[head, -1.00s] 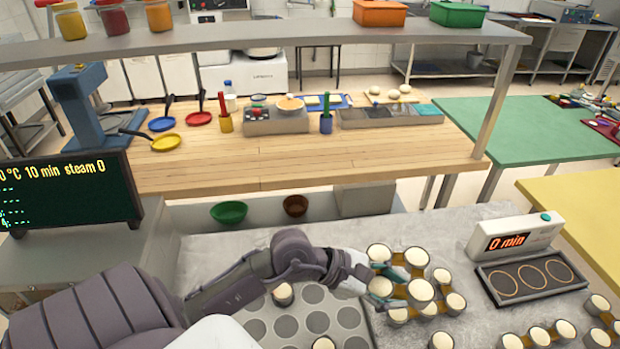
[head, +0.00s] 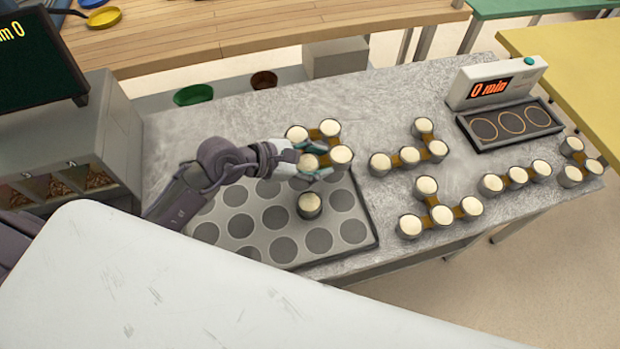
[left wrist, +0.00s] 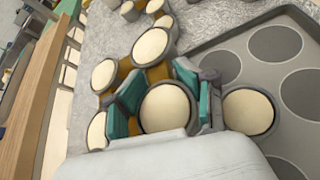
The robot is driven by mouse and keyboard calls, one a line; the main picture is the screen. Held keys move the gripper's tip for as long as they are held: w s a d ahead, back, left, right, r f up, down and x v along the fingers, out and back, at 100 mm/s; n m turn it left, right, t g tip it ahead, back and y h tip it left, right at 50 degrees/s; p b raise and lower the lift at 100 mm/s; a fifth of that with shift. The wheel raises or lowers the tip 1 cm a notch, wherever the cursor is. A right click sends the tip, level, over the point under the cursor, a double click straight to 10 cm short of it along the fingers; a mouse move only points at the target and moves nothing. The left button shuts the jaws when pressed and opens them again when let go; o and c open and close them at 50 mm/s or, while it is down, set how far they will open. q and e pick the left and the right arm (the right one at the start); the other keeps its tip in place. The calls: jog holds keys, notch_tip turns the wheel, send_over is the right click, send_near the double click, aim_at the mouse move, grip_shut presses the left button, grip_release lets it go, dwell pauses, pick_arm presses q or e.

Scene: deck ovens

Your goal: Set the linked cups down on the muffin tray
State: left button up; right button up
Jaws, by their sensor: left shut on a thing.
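My left gripper (head: 305,163) is shut on one of the linked cups (head: 340,155), a cluster of cream-topped round cups joined by amber links. It holds them over the back right corner of the muffin tray (head: 372,238), a grey tray with dark round wells. In the left wrist view one held cup (left wrist: 166,108) sits between the teal finger pads, and others of the cluster spread up and left of it. A single cup (head: 309,205) stands in the tray, just in front of the held cluster. The gripper and cluster hide the tray's back corner. My right gripper is out of view.
Several other linked cup groups (head: 440,215) stand on the grey counter (head: 365,100) right of the tray. A timer reading 0 min (head: 495,83) with a black ringed plate (head: 510,124) is at the back right. Green (head: 194,95) and brown (head: 264,80) bowls lie behind.

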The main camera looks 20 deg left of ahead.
pick_arm(q)
jog(key=shift+w+a+f+b, duration=0.2)
jog(key=shift+a+f, duration=0.1)
jog(key=shift+a, duration=0.15)
jog(key=shift+w+a+f+b, duration=0.1)
jog(key=shift+a+f+b, duration=0.05)
jog(key=shift+a+f, duration=0.3)
jog(key=shift+f, duration=0.05)
notch_tip(320, 180, down, 4)
jog(key=b, duration=0.3)
jog(key=shift+s+r, duration=0.1)
jog(key=shift+r, duration=0.2)
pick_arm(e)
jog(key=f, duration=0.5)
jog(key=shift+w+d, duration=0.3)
pick_arm(q)
jog(key=o, duration=1.2)
jog(key=shift+c, duration=0.2)
jog(key=shift+r, duration=0.1)
jog(key=p+v, duration=0.1)
jog(key=v, duration=1.1)
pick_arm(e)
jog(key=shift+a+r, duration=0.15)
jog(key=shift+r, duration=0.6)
